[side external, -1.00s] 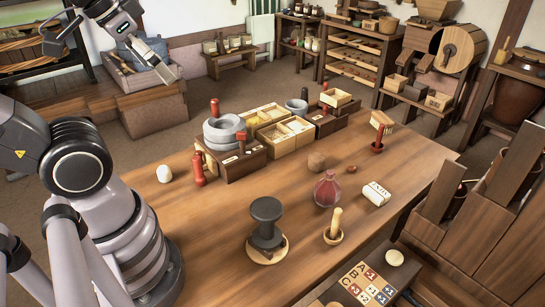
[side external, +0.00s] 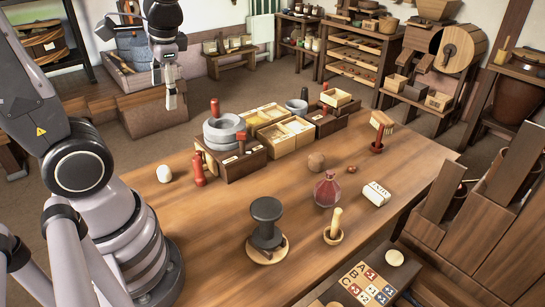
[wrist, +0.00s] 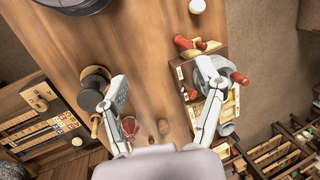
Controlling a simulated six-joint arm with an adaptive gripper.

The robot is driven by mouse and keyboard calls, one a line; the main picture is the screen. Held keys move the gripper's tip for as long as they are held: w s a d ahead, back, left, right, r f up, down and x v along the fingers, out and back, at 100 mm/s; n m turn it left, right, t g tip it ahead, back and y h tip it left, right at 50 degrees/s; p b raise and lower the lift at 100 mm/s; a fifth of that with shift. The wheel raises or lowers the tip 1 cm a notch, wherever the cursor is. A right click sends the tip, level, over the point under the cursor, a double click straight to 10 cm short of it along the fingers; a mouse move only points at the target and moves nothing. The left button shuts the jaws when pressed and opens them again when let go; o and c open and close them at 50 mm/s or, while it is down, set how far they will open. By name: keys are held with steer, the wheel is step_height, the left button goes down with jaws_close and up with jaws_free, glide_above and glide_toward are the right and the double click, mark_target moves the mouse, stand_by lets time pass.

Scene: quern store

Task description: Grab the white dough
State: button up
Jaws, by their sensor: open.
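The white dough (side external: 164,174) is a small rounded pale lump on the left part of the wooden table, near my arm's base. In the wrist view the white dough (wrist: 197,6) shows at the top edge, partly cut off. My gripper (side external: 170,101) points down, high above and apart from the dough, towards the back of the table.
The table around the dough is mostly clear.

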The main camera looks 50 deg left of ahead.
steer(key=w+a+f+m+g+y, duration=0.2)
steer(key=a+f+g+y, duration=0.3)
steer(key=a+f+g, duration=0.3)
steer(key=m+t+y, duration=0.3)
steer(key=m+y, duration=0.6)
steer(key=m, duration=0.3)
glide_above(166, 169)
steer(key=v, duration=0.3)
step_height(166, 169, down, 17)
steer(key=f, duration=0.7)
steer(key=shift+d, duration=0.25)
steer(key=x, duration=0.5)
steer(key=shift+f, duration=0.3)
jaws_close()
